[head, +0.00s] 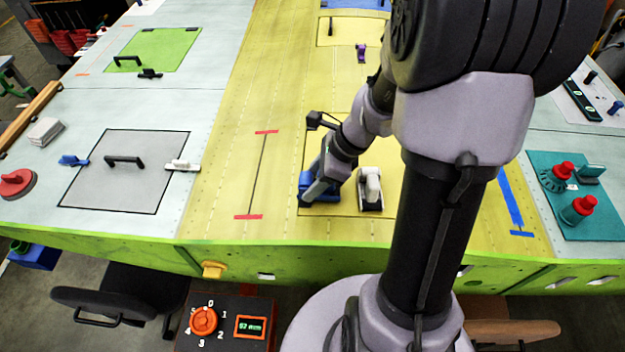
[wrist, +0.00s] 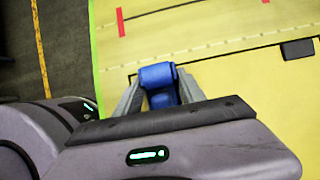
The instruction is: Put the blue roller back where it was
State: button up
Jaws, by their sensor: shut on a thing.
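The blue roller (wrist: 158,78) is between the two fingers of my gripper (wrist: 160,95) in the wrist view, and the fingers are shut on it. In the head view my gripper (head: 322,188) points down at the yellow panel, with the blue roller (head: 306,190) at its end near the front corner of an outlined rectangle. I cannot tell whether the roller touches the panel. My arm hides part of the panel to the right.
A white-and-dark tool (head: 371,190) stands close to the right of my gripper. A grey hatch (head: 110,185) with a black handle lies at left. A teal mat (head: 550,200) with red-topped tools is at right. Yellow surface left of my gripper is mostly clear.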

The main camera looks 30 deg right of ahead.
jog(key=shift+f, duration=0.25)
jog(key=o, duration=1.3)
jog(key=shift+r, duration=0.1)
jog(key=shift+r, duration=0.1)
